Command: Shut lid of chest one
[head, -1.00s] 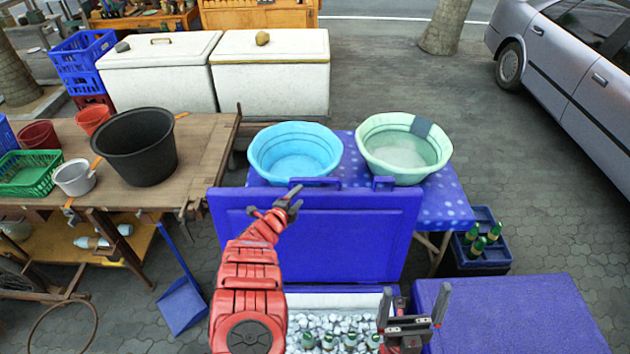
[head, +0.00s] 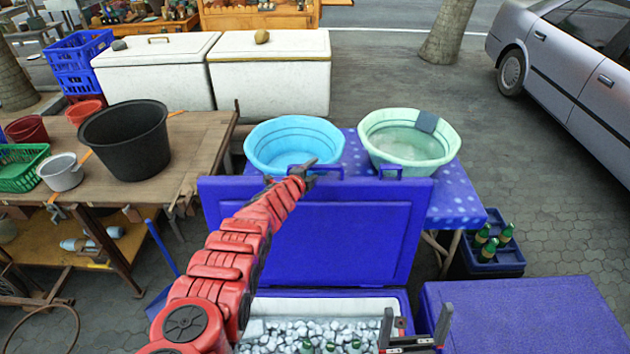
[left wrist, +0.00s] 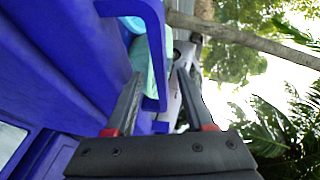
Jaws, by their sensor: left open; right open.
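A blue chest (head: 404,299) stands open at the bottom middle of the head view, with ice and bottles inside. Its blue lid (head: 345,235) stands upright behind the opening, with two handles on its top edge. My left gripper (head: 312,168) is open at the lid's left handle (head: 338,168). In the left wrist view, the handle (left wrist: 157,60) shows between the open fingers (left wrist: 160,75); whether it touches them I cannot tell. My right gripper (head: 415,328) is open and empty over the chest's front right side.
A second, closed blue chest (head: 525,315) stands at the right. Behind the lid, a blue basin (head: 293,145) and a green basin (head: 408,140) sit on a dotted table (head: 455,207). A wooden table (head: 195,150) stands at the left.

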